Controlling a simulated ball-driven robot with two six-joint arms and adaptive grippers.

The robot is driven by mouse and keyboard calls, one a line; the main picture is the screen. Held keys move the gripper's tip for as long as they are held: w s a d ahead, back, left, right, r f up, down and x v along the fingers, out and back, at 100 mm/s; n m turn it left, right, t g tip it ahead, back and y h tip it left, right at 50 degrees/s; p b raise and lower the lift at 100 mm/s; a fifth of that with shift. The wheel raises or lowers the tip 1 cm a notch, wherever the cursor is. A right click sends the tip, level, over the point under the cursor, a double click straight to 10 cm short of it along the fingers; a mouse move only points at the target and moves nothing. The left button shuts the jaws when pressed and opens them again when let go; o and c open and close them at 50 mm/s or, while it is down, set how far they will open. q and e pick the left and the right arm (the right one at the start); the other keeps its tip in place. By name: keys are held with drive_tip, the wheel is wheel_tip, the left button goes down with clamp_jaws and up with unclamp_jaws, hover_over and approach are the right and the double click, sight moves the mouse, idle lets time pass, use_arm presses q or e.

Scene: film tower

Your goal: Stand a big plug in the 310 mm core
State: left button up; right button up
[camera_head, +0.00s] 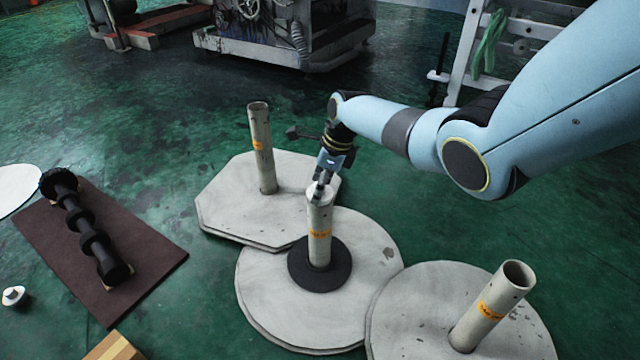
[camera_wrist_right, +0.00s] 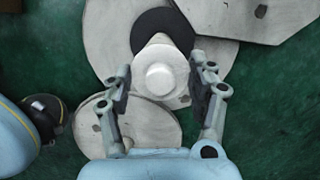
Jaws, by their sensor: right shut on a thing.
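My right gripper (camera_head: 322,178) is at the top of the middle core (camera_head: 320,235), a pale upright tube with an orange label too small to read. The core rises through a black ring (camera_head: 318,276) on a round grey slab (camera_head: 262,300). Another white plug (camera_head: 14,296) stands on the floor at far left. My left gripper is not in view.
Open upright cores stand on a back slab (camera_head: 260,150) and a front right slab (camera_head: 492,305). A black ribbed bar (camera_head: 82,225) lies on a brown mat (camera_head: 150,258) at left. A wooden block (camera_head: 115,348) is at the bottom edge.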

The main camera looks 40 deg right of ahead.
drive_tip(key=shift+f, duration=0.35)
drive_tip(key=o, duration=1.2)
drive_tip(key=v, duration=1.2)
